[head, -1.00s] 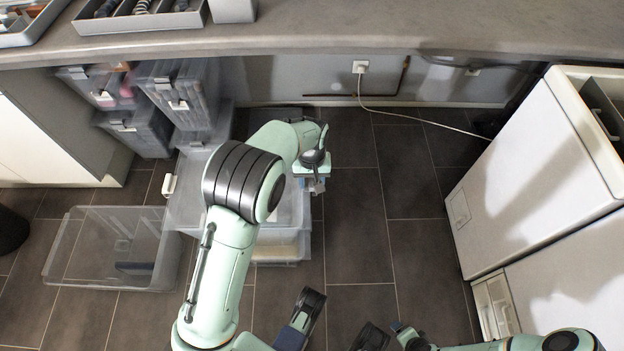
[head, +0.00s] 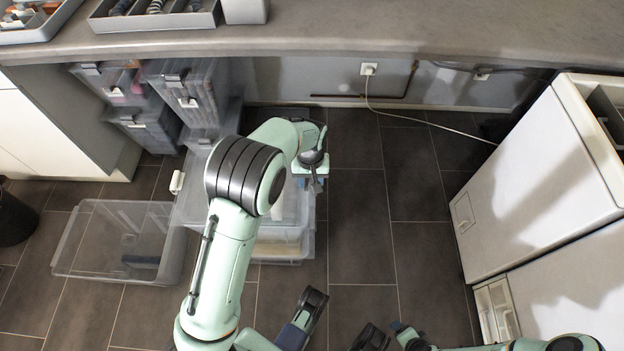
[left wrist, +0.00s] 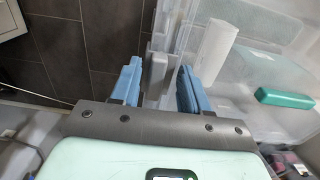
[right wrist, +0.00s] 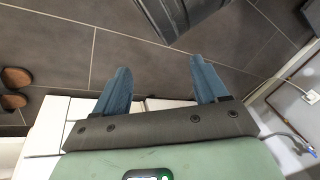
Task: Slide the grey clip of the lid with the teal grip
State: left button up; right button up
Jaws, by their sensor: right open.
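The lid with the teal grip (left wrist: 284,99) is clear and lies on a see-through box; in the head view the lid (head: 291,208) is partly hidden under my left arm, and the teal grip is hidden there. A grey clip (left wrist: 156,74) stands at the lid's edge in the left wrist view. My left gripper (left wrist: 158,84) is open, with one blue finger on either side of the clip; I cannot tell whether they touch it. In the head view this gripper (head: 315,184) is at the box's right side. My right gripper (right wrist: 160,68) is open and empty above the floor.
A white clip (left wrist: 214,48) is on the lid; another shows at its left side (head: 177,182). An open clear bin (head: 115,272) lies to the left. Stacked boxes (head: 185,90) stand under the counter (head: 330,35). White toploaders (head: 535,185) stand at right. Floor between is clear.

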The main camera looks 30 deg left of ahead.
pick_arm(q)
jog(key=shift+r, duration=0.1)
notch_tip(320, 180, up, 13)
jog(key=p, duration=0.4)
pick_arm(e)
jog(key=s+a+r+g+y, duration=0.1)
jog(key=s+a+r+g, duration=0.1)
jog(key=s, duration=0.4)
notch_tip(320, 180, up, 3)
jog(key=shift+s+a+f+n, duration=0.15)
jog(key=shift+a+n, duration=0.15)
jog(key=shift+a, duration=0.3)
jog(key=shift+s, duration=0.1)
